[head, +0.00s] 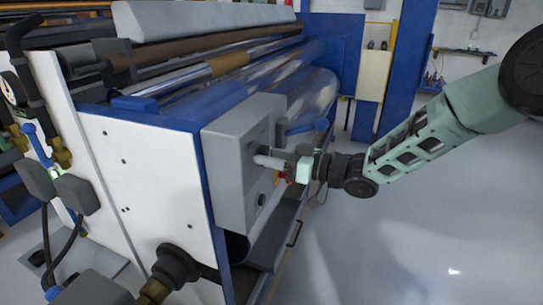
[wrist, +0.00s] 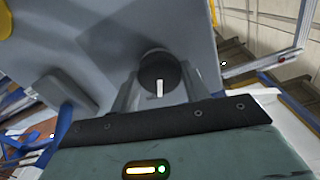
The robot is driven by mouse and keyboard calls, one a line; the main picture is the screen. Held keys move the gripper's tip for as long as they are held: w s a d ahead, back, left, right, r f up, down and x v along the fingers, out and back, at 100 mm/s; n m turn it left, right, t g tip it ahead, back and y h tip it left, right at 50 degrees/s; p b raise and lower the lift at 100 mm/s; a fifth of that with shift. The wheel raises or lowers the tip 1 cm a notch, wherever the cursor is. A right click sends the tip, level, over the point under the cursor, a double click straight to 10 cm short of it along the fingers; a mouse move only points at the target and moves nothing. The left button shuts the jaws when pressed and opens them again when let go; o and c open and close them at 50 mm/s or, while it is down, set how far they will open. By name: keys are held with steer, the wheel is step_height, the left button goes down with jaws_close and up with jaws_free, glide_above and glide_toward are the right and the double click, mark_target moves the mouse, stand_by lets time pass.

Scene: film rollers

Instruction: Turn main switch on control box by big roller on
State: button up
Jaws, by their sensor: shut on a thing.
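The grey control box (head: 226,170) is mounted on the end of the big roller machine. My gripper (head: 268,161) reaches in from the right to the box's front face. In the wrist view the main switch (wrist: 157,68) is a round dark knob with a white pointer mark, set on the grey box face (wrist: 85,45). The fingers of my gripper (wrist: 158,84) are on both sides of the knob and shut on it. The white mark runs roughly up and down in that view.
A red part (head: 284,178) shows just below my gripper on the box front. The big roller (head: 312,95) lies behind the box. Gauges and hoses (head: 50,150) stand at the left. The floor (head: 430,230) at the right is clear.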

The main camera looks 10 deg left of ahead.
steer(key=shift+m, duration=1.1)
steer(key=o, duration=1)
steer(key=shift+d, duration=0.1)
steer(key=s+d+b, duration=0.2)
steer(key=d+b, duration=0.3)
steer(key=d, duration=1.2)
steer(key=shift+s, duration=0.2)
